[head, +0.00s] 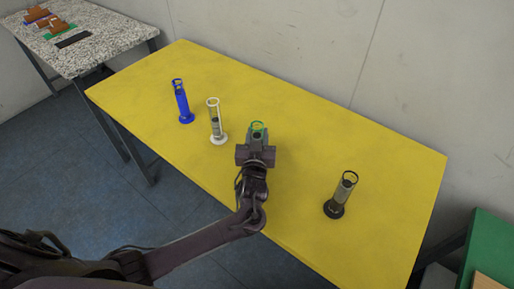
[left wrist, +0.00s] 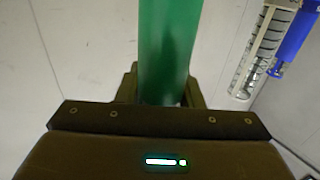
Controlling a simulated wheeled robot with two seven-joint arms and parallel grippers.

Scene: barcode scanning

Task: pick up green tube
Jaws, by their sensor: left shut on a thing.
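The green tube (head: 258,127) shows only by its upper rim in the head view, just beyond my left gripper (head: 257,143), which hides the rest of it. In the left wrist view the green tube (left wrist: 168,50) runs down between the fingers of my left gripper (left wrist: 165,95). The left gripper is shut on it. I cannot tell whether the tube's base touches the yellow table (head: 300,130). My right gripper is in neither view.
A white tube (head: 216,120) and a blue tube (head: 182,102) stand left of the gripper. A black tube (head: 342,195) stands to the right. A speckled table (head: 105,40) is at the far left, and a green surface (head: 490,250) is at the lower right.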

